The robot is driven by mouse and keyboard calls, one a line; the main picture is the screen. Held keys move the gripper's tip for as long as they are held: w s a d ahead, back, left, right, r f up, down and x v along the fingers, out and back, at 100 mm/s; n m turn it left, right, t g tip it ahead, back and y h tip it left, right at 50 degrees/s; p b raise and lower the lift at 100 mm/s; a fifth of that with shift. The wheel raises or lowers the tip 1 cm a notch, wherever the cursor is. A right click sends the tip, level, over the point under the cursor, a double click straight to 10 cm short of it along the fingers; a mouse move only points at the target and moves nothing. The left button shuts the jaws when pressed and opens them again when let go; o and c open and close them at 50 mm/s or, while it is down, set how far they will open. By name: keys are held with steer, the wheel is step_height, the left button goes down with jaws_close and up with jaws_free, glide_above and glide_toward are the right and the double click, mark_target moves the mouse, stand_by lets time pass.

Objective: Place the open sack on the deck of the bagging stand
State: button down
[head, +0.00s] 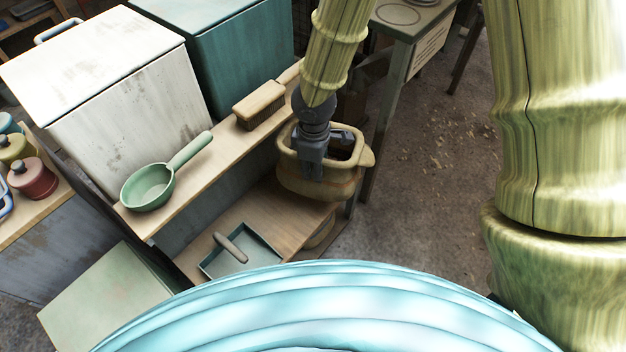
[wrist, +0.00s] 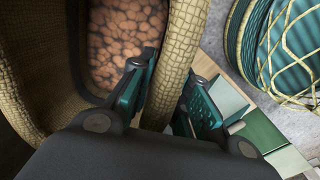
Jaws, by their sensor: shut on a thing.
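The open sack (head: 318,187) is tan with a thick rolled rim and an ear at its right side. My gripper (head: 312,168) is above it, with its fingers down at the rim. In the wrist view the fingers (wrist: 166,97) are shut on the woven rim (wrist: 178,48), one inside and one outside. Brown lumps (wrist: 125,35) show inside the sack. The sack looks upright, at the right end of the wooden bench; I cannot tell whether it touches it. A table with a ring mark and a placard (head: 398,17), possibly the bagging stand, is at the top.
A green scoop (head: 148,188) and a brush (head: 259,105) lie on the upper shelf (head: 190,203). White and teal bins (head: 130,110) stand behind. Bare floor (head: 425,170) lies right of the sack.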

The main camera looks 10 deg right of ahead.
steer(key=shift+f+b, duration=1.25)
steer(key=shift+f, duration=1.3)
steer(key=shift+w+a+f, duration=0.1)
steer(key=shift+w, duration=0.1)
steer(key=c, duration=1.3)
jaws_free()
steer(key=shift+c, duration=0.2)
step_height(320, 180, up, 12)
steer(key=p, duration=0.4)
steer(key=shift+s, duration=0.15)
steer(key=shift+s, duration=0.1)
